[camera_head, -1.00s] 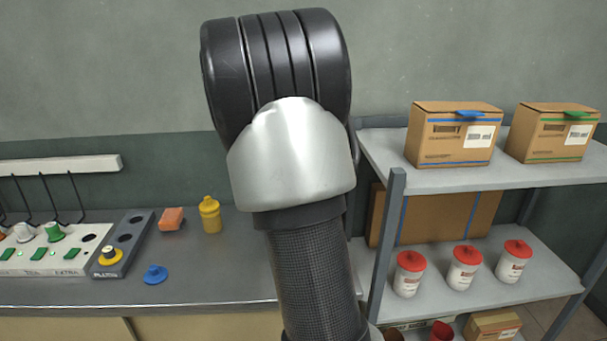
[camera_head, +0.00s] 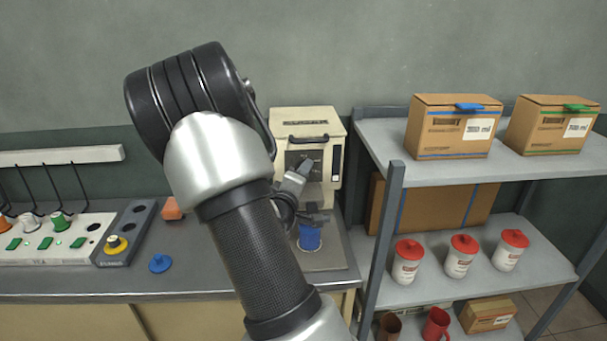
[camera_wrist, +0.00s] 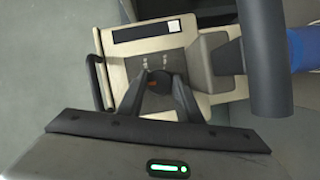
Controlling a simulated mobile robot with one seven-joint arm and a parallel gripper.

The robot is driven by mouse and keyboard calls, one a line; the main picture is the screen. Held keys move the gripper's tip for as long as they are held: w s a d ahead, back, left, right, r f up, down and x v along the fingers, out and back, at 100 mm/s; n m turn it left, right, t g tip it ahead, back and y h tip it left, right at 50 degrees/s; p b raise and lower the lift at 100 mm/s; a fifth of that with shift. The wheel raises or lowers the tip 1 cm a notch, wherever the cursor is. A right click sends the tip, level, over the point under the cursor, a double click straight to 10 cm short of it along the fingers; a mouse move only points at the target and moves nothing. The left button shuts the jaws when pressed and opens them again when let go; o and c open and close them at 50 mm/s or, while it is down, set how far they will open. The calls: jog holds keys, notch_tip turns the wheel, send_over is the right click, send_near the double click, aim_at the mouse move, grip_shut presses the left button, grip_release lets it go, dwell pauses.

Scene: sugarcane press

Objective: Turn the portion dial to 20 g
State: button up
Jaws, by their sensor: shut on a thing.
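The cream machine (camera_head: 335,165) stands at the back of the counter, partly hidden behind my arm in the head view. It also shows in the wrist view (camera_wrist: 117,60). Its small dark portion dial (camera_wrist: 159,77) is on the front panel, with an orange mark near it and small pale printing beside it that I cannot read. My gripper (camera_wrist: 158,84) has its two dark fingers on either side of the dial and is shut on it. In the head view my gripper (camera_head: 303,170) is at the machine's front. The dial's setting cannot be read.
A blue cup (camera_head: 310,238) stands under the machine's spout. A shelf (camera_head: 375,150) with boxes and red-lidded jars is close on the right. A switch panel (camera_head: 60,240), a blue knob (camera_head: 160,263) and an orange block (camera_head: 172,208) are on the left.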

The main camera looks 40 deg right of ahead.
jog(key=shift+w+r, duration=0.1)
jog(key=o, duration=1.1)
jog(key=shift+c, duration=0.2)
jog(key=p+v, duration=1)
jog(key=v, duration=0.7)
jog(key=shift+a, duration=0.2)
